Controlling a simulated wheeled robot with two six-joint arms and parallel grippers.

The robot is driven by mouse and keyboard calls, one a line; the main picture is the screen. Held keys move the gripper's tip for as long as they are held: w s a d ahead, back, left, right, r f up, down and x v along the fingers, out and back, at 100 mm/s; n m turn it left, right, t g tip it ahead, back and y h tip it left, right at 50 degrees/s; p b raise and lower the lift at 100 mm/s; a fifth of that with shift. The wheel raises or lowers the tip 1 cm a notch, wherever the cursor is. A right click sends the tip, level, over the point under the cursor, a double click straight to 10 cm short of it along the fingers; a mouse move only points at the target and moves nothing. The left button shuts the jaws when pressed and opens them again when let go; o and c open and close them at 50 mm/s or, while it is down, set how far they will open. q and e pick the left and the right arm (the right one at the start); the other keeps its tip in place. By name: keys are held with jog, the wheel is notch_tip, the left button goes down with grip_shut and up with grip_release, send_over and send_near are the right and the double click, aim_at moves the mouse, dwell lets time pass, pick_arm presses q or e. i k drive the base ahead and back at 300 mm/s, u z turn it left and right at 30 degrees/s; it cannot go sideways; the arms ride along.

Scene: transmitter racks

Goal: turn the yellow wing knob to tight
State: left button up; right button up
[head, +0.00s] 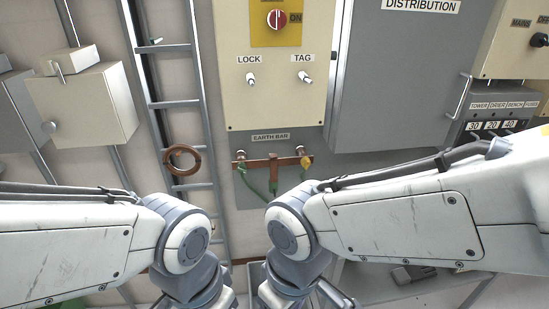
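The yellow wing knob (307,161) is small and sits at the right end of the copper earth bar (262,163), under the EARTH BAR label. Its lower part is close to my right arm's outline, and its wing angle is too small to tell. Green cables hang from the bar; the right one runs down behind my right arm. Both my arms reach in from the sides and bend down at the bottom centre. Neither gripper's fingers show; both lie below the frame's edge or behind the arm links. Nothing of mine visibly touches the knob.
Above the bar is a cream panel with a red switch (277,19) and LOCK and TAG pegs. A grey DISTRIBUTION cabinet (400,80) stands right of it. A cable ladder (176,104) with a copper ring (169,163) is left. The space before the bar looks clear.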

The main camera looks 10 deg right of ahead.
aim_at(305, 162)
jog(key=u, duration=1.75)
jog(key=k, duration=0.85)
jog(key=z, duration=1.85)
jog(key=i, duration=0.5)
jog(key=u, duration=0.1)
